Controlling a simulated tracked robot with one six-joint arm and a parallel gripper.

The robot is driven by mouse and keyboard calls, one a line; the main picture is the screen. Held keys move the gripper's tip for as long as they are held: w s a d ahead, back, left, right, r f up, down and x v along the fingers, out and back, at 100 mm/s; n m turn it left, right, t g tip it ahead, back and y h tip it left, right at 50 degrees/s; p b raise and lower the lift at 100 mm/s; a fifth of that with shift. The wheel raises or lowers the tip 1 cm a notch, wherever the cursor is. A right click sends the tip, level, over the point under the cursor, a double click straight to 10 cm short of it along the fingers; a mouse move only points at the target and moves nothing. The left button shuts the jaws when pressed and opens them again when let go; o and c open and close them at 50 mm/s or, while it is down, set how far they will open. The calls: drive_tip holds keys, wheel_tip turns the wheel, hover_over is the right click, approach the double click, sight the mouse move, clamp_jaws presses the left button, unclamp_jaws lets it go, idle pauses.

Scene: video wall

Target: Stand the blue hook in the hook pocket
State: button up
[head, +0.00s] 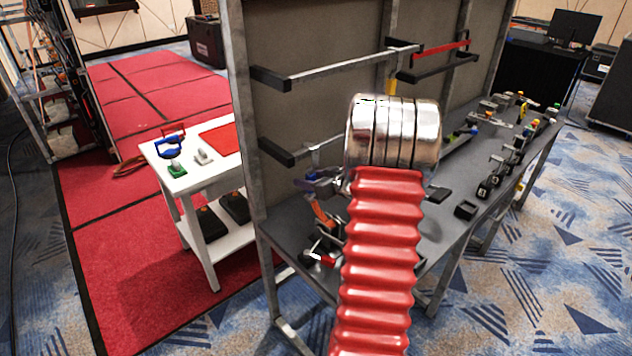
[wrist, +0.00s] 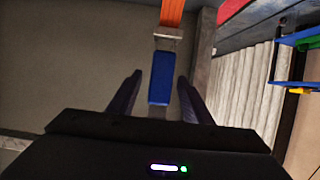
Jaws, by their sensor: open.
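A blue block-like piece (wrist: 160,80), perhaps part of the blue hook, lies between my open fingers in the wrist view. A grey block (wrist: 167,38) and an orange strip (wrist: 172,12) line up beyond it. Gaps show on both sides, so the fingers are not closed on it. My gripper (wrist: 159,76) is open. In the head view my gripper (head: 313,184) is mostly behind my arm, above the grey bench, near an orange part (head: 320,214). A blue loop-shaped item (head: 170,147) is on the white table. I cannot tell which thing is the hook pocket.
The grey bench (head: 405,240) holds several small tools along its right part. Grey rails (head: 345,65) and black-ended arms stick out from the panel (head: 310,30) behind it. The white table (head: 190,182) stands left, with a red mat (head: 222,139). An upright post (head: 243,110) separates them.

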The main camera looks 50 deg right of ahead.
drive_tip(key=x, duration=0.3)
drive_tip(key=shift+c, duration=0.4)
clamp_jaws()
drive_tip(key=c, duration=0.5)
unclamp_jaws()
drive_tip(key=c, duration=0.5)
drive_tip(key=shift+r, duration=0.1)
drive_tip(key=shift+r, duration=0.2)
drive_tip(key=shift+r, duration=0.35)
